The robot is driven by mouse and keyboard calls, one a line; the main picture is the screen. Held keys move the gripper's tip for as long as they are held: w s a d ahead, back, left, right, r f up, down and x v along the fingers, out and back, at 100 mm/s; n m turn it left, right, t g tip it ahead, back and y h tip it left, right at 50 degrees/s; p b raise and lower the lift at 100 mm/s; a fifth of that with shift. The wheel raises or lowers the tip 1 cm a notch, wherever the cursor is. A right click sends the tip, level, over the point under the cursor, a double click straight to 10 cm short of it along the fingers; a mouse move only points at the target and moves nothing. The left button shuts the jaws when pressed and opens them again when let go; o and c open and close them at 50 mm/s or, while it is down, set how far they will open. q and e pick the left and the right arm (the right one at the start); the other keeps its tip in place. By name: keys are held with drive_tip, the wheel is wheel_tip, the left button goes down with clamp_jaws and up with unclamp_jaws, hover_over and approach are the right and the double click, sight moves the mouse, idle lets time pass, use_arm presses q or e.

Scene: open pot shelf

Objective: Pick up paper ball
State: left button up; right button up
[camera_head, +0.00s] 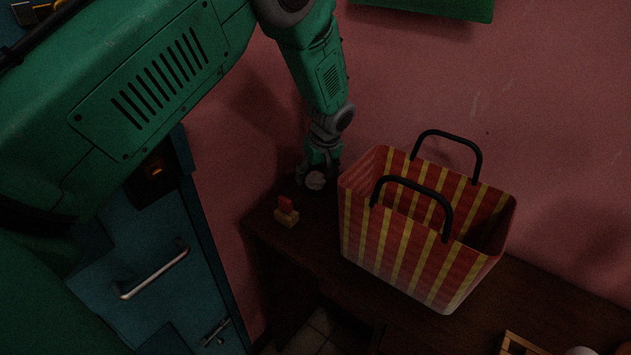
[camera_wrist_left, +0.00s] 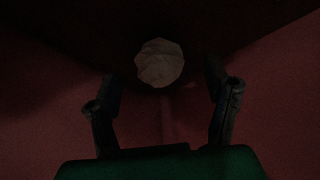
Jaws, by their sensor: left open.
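The paper ball (camera_head: 315,181) is a small pale crumpled ball on the dark wooden table, near the wall and left of the striped bag. My left gripper (camera_head: 319,170) reaches down to it from above. In the left wrist view the paper ball (camera_wrist_left: 160,63) lies just beyond and between the two spread fingers of the left gripper (camera_wrist_left: 163,95). The fingers are open, and I see no contact with the ball. My right gripper is in neither view.
A red and yellow striped bag (camera_head: 400,245) with black handles stands right of the ball. A small block-like object with a red top (camera_head: 286,212) is at the table's left edge. A teal cabinet (camera_head: 150,270) with metal handles stands at left. The pink wall is close behind.

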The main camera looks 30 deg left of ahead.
sight(317, 174)
use_arm(q)
drive_tip(key=x, duration=0.2)
drive_tip(key=shift+w+d+f, duration=0.1)
drive_tip(key=shift+d+f, duration=0.05)
drive_tip(key=shift+f, duration=0.15)
drive_tip(key=shift+w+f, duration=0.1)
drive_tip(key=shift+f, duration=0.15)
drive_tip(key=shift+a, duration=0.45)
drive_tip(key=c, duration=0.9)
drive_tip(key=shift+c, duration=0.2)
drive_tip(key=shift+d, duration=0.2)
